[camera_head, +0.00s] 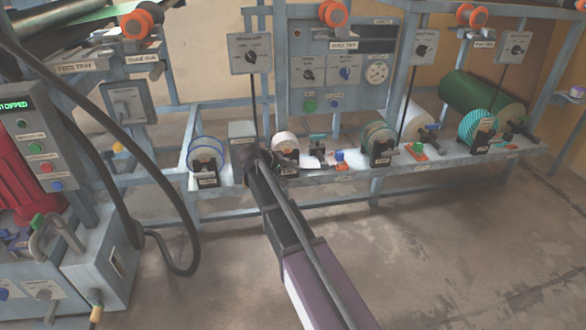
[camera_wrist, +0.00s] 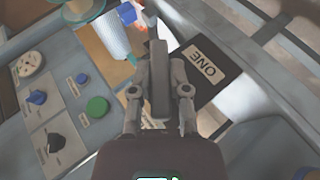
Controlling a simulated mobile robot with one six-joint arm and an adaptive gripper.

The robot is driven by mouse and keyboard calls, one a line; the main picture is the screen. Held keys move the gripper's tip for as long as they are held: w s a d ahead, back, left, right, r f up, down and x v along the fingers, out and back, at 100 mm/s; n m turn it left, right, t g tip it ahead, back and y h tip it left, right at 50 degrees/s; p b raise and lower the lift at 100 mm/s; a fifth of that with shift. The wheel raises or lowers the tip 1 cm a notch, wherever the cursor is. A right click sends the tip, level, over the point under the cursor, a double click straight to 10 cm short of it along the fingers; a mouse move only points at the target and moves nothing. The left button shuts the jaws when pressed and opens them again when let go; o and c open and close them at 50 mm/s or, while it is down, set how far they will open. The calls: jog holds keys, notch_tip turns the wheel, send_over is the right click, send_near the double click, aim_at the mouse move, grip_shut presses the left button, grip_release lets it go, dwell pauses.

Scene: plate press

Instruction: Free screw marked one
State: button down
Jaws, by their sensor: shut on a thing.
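In the wrist view my gripper (camera_wrist: 160,98) is shut, with its two fingers on either side of a grey upright bar, which I take to be the head of the screw marked one (camera_wrist: 159,62). A dark plate with a pale label reading ONE (camera_wrist: 203,66) lies just right of the fingers, its text upside down. In the head view my gripper (camera_head: 250,158) is at the low bench rail, beside a white roll on a dark stand (camera_head: 287,159). My arm hides the fingertips and the screw there.
A panel with knobs, buttons and a gauge (camera_head: 340,78) stands behind my gripper. Several other rolls on dark stands, such as the striped one (camera_head: 476,128), line the bench rail (camera_head: 450,155). A machine with a STOPPED display (camera_head: 17,104) is at left. The floor in front is clear.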

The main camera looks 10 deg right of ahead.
jog(key=shift+w+a+r, duration=0.1)
jog(key=shift+w, duration=0.05)
jog(key=c, duration=0.6)
grip_release()
jog(key=s+r+m+g+y+p, duration=0.1)
jog(key=s+r+g+y+p, duration=0.3)
jog(key=s, duration=0.6)
jog(key=s+d+t+y+p, duration=0.1)
jog(key=s+y+p, duration=0.2)
jog(key=s+p, duration=0.5)
jog(key=s+r+m+g+y+p, duration=0.1)
jog(key=s+r+g+y+p, duration=0.15)
jog(key=s, duration=0.85)
notch_tip(320, 180, up, 37)
jog(key=p, duration=3.7)
jog(key=shift+d+y+p, duration=0.15)
jog(key=shift+y+p, duration=0.2)
jog(key=shift+p, duration=0.05)
